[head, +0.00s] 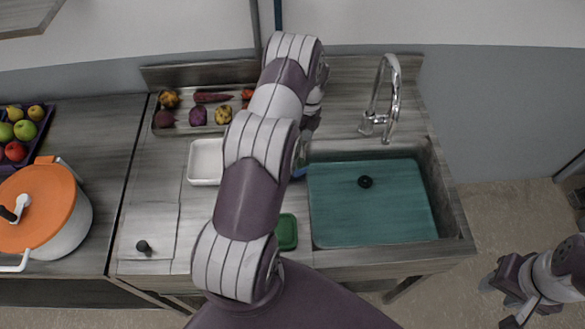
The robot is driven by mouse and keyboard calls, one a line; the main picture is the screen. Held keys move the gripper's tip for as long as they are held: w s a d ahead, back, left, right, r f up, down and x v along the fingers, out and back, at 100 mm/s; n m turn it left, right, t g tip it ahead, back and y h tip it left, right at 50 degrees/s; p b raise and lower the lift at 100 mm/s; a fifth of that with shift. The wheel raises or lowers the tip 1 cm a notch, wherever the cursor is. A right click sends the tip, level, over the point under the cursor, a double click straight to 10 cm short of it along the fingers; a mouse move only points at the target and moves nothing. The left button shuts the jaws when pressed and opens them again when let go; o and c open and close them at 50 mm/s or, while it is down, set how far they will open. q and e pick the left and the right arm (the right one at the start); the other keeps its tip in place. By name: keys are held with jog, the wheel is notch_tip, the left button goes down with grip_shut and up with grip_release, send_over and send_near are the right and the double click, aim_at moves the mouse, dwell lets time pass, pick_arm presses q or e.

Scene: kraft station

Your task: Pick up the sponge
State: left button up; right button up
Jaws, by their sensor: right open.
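No sponge can be made out for certain in the head view. A green rectangular item (287,232) lies on the counter left of the sink, partly behind my left arm; I cannot tell whether it is the sponge. A small blue patch (299,173) shows beside the arm at the sink's left edge, mostly hidden. My left arm reaches up over the counter, and its gripper (304,150) is largely hidden behind it. My right gripper (498,302) is open and empty at the lower right, over the floor and away from the counter.
The sink (335,215) has a teal basin with a black drain (365,182) and a tall faucet (390,95). A white tray (205,162) and a produce tray (183,130) stand left. An orange-lidded pot (70,225) stands far left. A small dark knob (143,246) is near the front.

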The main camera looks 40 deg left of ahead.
pick_arm(q)
jog(key=shift+s+d+f+b, duration=0.1)
jog(key=shift+s+d+b, duration=0.3)
jog(key=shift+s, duration=0.5)
jog(key=shift+s+f+b, duration=0.3)
jog(key=shift+s+f, duration=0.25)
jog(key=shift+f, duration=0.05)
jog(key=p, duration=0.2)
jog(key=shift+s+a+f+p, duration=0.1)
jog(key=shift+s+f+p, duration=0.2)
jog(key=shift+s+p, duration=0.05)
jog(key=f, duration=0.2)
jog(key=shift+w+a+f, duration=0.15)
jog(key=shift+w+f, duration=0.15)
jog(key=shift+f, duration=0.2)
jog(key=shift+d, duration=0.2)
jog(key=shift+s+r, duration=0.2)
jog(key=c, duration=0.4)
jog(key=shift+s, duration=0.1)
jog(key=c, duration=0.9)
jog(key=shift+c, duration=0.5)
pick_arm(e)
jog(key=shift+s+d+r, duration=0.25)
jog(key=shift+s+r, duration=0.35)
jog(key=shift+s, duration=0.1)
